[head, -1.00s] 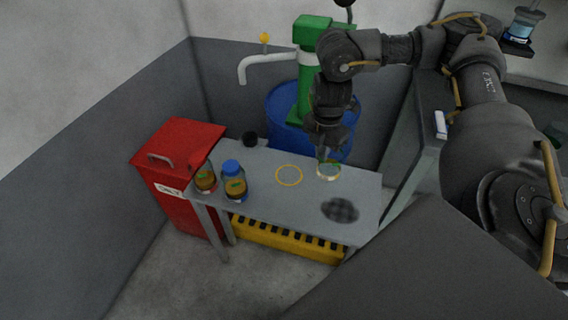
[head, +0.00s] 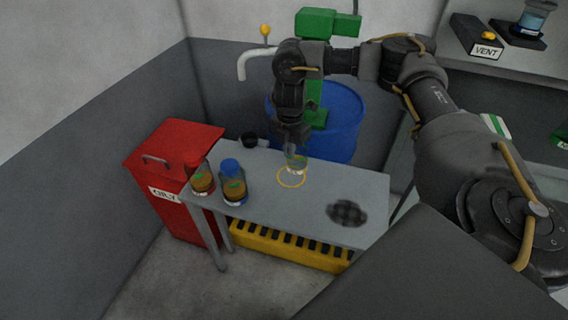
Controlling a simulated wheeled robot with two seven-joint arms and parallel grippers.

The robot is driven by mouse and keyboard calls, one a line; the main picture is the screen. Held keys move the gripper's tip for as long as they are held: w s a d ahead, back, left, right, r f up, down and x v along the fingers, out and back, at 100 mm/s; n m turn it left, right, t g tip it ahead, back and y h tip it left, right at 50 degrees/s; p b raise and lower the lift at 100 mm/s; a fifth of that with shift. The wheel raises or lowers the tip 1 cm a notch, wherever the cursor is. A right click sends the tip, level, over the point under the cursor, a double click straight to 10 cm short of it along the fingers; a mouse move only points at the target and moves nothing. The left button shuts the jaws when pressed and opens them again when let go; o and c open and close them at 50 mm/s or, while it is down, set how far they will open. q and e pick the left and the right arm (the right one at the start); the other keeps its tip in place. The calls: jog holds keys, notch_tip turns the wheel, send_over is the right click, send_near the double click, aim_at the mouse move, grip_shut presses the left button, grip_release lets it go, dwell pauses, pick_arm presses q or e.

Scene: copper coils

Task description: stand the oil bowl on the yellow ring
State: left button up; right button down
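The oil bowl (head: 297,166) is a small, pale, clear-looking bowl on the far side of the grey table. The yellow ring (head: 291,187) is a thin circle on the table top. My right gripper (head: 293,151) points down from above and is shut on the bowl. In the picture the bowl covers the far right part of the ring, and the ring's near part is bare. I cannot tell whether the bowl touches the table or hangs just above it. The fingertips are small and dark here. My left gripper is not in view.
Two jars with blue and red lids (head: 232,184) stand at the table's left end, beside a red bin (head: 172,150). A small black cup (head: 250,140) is at the back edge. A dark round patch (head: 347,212) lies front right. A blue drum (head: 345,115) with a green pump stands behind.

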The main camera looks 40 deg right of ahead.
jog(key=shift+w+a+f, duration=0.1)
jog(key=shift+w+f, duration=0.3)
jog(key=shift+f, duration=0.15)
jog(key=shift+w+a+f, duration=0.15)
jog(key=shift+w+f, duration=0.2)
jog(key=shift+f, duration=0.05)
notch_tip(320, 180, down, 3)
jog(key=shift+w+f, duration=0.15)
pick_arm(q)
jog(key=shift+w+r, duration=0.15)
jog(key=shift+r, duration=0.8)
pick_arm(e)
jog(key=shift+f, duration=0.1)
jog(key=c, duration=2)
grip_release()
jog(key=shift+c, duration=0.2)
jog(key=o, duration=0.4)
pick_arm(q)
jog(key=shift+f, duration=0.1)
